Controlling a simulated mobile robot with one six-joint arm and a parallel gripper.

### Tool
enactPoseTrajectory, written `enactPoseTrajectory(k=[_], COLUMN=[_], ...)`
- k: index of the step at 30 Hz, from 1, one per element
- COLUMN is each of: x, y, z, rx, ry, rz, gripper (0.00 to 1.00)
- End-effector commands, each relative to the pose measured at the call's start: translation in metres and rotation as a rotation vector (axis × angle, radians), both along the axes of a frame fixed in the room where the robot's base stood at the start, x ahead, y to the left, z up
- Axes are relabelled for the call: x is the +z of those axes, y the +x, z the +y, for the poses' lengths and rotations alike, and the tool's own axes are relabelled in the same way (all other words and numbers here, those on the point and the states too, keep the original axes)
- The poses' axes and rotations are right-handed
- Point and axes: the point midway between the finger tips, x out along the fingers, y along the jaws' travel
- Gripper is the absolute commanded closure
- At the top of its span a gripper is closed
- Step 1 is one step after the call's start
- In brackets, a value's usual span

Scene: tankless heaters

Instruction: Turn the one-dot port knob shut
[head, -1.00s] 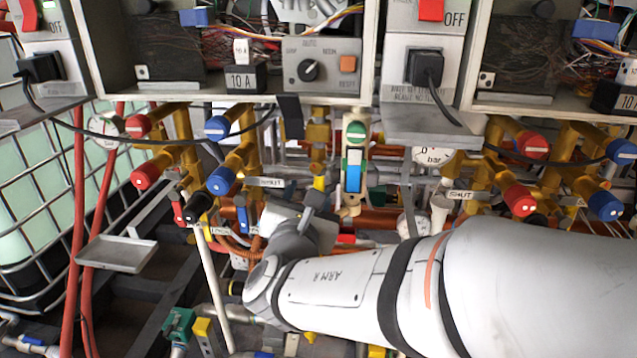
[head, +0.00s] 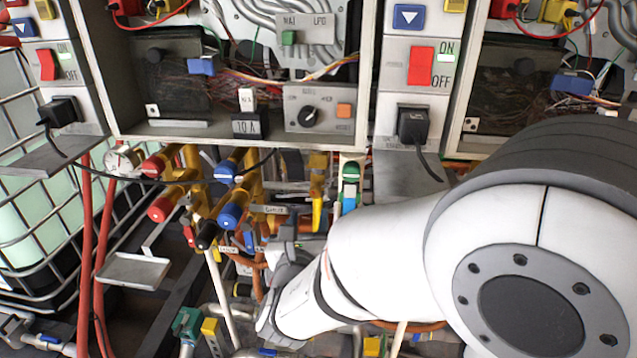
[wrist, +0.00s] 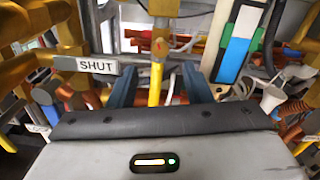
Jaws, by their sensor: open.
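The left heater's port knobs show in the head view: an upper red knob (head: 160,165), an upper blue knob (head: 226,171), a lower red knob (head: 161,207) and a lower blue knob (head: 231,215). Their marks are too small for me to tell which has one dot. My gripper (head: 303,240) is right of and below these knobs, with its fingers partly hidden. In the wrist view my gripper (wrist: 158,88) is open. A yellow lever (wrist: 155,85) hangs between the fingers in the picture; I cannot tell its depth. A "SHUT" plate (wrist: 97,65) is at left.
Brass pipes (wrist: 75,35) and a blue, white and green strip (wrist: 238,45) flank the gripper. Above are open heater boxes with a grey switch panel (head: 317,110). A small metal tray (head: 133,270) and red hoses (head: 95,240) are at left. My arm covers the right-hand pipes.

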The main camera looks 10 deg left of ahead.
Motion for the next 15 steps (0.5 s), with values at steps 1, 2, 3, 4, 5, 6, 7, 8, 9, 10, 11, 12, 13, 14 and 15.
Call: enactPoseTrajectory(k=[1,2,3,4,5,6,7,8,9,10,11,12,13,14,15], x=[-0.001,-0.001,-0.001,-0.001,-0.001,0.0,0.0,-0.001,-0.001,0.0,0.0,-0.001,-0.001,-0.001,0.0], y=[0.007,0.011,0.018,0.023,0.028,0.035,0.04,0.044,0.05,0.054,0.058,0.062,0.064,0.067,0.069], z=[0.0,-0.001,0.0,0.0,0.0,0.001,0.001,0.001,0.002,0.002,0.002,0.003,0.003,0.003,0.003], rx=[-0.003,-0.004,-0.003,-0.004,-0.005,-0.004,-0.004,-0.004,-0.003,-0.003,-0.003,-0.002,-0.001,-0.001,-0.002], ry=[-0.001,0.0,0.0,0.001,0.001,0.001,0.002,0.001,0.001,0.002,0.002,0.002,0.002,0.002,0.003], rz=[0.001,0.001,0.001,0.001,0.002,0.001,0.001,0.002,0.003,0.002,0.002,0.002,0.001,0.001,0.001], gripper=[0.55,0.55,0.55,0.55,0.55,0.55,0.55,0.55,0.55,0.55,0.55,0.55,0.55,0.55,0.55])
